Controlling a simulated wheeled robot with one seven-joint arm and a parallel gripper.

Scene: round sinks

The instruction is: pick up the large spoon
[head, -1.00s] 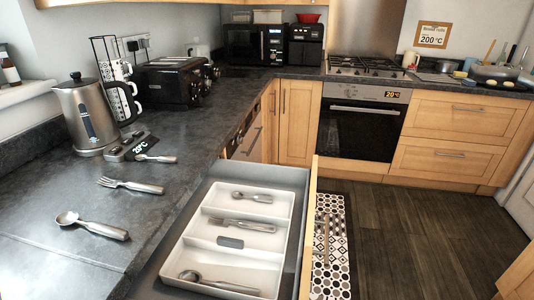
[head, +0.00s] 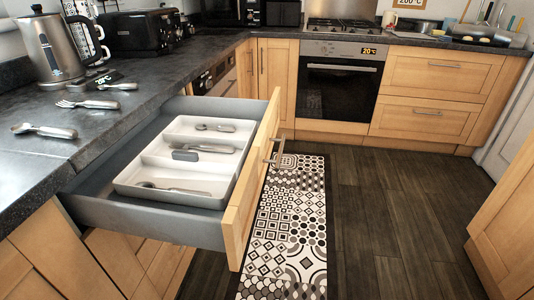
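A large spoon (head: 46,131) lies on the dark countertop at the left, bowl to the left and handle to the right. Another large-looking spoon (head: 172,188) lies in the front compartment of a white cutlery tray (head: 124,186). The tray sits inside the open grey drawer (head: 140,219). A fork (head: 207,147) lies in the tray's middle compartment and a smaller spoon (head: 216,127) in the far one. A second fork (head: 87,104) and a smaller spoon (head: 118,86) lie on the countertop behind the large spoon. My gripper is not in view.
The drawer front (head: 238,218) juts out over the floor beside a patterned rug (head: 287,230). A kettle (head: 52,45) and a black toaster (head: 140,34) stand at the back of the left counter. Dark floor (head: 385,215) is clear at the right.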

